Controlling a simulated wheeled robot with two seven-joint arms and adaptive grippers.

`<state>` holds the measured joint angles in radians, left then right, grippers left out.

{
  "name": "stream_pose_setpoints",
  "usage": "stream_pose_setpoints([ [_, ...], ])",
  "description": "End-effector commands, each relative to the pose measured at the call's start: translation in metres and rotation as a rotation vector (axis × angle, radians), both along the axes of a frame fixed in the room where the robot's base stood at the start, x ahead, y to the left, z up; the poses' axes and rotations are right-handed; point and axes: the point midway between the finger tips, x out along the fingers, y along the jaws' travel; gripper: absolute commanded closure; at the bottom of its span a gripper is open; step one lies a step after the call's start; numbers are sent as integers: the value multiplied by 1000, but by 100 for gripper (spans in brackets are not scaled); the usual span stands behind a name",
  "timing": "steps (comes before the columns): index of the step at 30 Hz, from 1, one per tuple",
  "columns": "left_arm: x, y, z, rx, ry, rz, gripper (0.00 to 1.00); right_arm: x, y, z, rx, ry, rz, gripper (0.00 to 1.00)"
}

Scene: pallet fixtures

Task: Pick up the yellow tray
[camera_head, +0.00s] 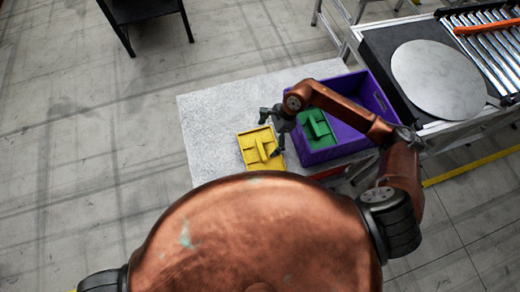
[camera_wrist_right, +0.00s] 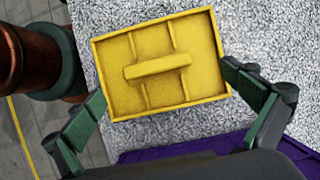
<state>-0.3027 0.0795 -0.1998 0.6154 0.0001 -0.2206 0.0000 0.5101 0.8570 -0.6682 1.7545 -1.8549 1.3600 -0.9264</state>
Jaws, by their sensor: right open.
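The yellow tray (camera_head: 255,149) lies flat on the speckled light-grey table top (camera_head: 207,120), to the left of a purple crate. It has a raised bar handle across its middle and low dividers. My right gripper (camera_head: 272,131) is open and empty above the tray's right side in the head view. In the right wrist view, the yellow tray (camera_wrist_right: 205,80) lies ahead, slightly rotated, with the two open fingers of the right gripper (camera_wrist_right: 165,105) on either side of its near part. I cannot tell whether the fingers touch it. My left gripper does not show.
The purple crate (camera_head: 373,88) holds a green tray (camera_head: 320,132) much like the yellow one. A grey disc (camera_head: 438,80) sits on a black surface beside a roller conveyor (camera_head: 490,42) at the right. A dark stand (camera_head: 140,10) is at the top left. The table's left part is clear.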

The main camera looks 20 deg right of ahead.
Motion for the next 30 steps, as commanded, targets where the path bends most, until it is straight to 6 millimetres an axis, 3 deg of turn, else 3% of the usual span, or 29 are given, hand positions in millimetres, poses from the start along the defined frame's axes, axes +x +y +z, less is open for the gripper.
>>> stream_pose_setpoints([
  [18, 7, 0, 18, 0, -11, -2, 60, -9, 23, -66, 3, 3, -12, 0],
  [27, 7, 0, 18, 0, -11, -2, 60, -8, 25, -74, 0, 0, -7, 0],
  [30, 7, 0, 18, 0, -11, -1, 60, -8, 25, -73, 1, 0, -7, 6],
])
